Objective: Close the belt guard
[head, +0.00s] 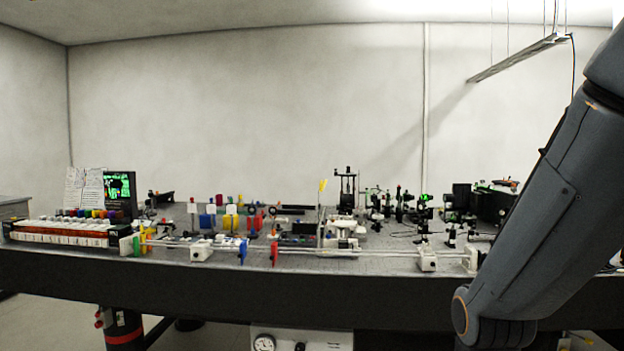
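I cannot pick out the belt guard with certainty in the head view. My gripper is not in view; only a grey link of my arm crosses the right side and hides part of the bench there. Along the front of the dark bench (200,287) runs a thin light rail (300,248) with small white blocks (201,250) on it. A red plate (274,254) and a blue plate (242,251) stand upright by the rail.
A row of white boxes (62,232) and a green-lit screen (118,186) stand at the left. Black optics (400,203) crowd the right half. A panel with a gauge (264,343) sits below the bench. A tray (515,60) hangs overhead.

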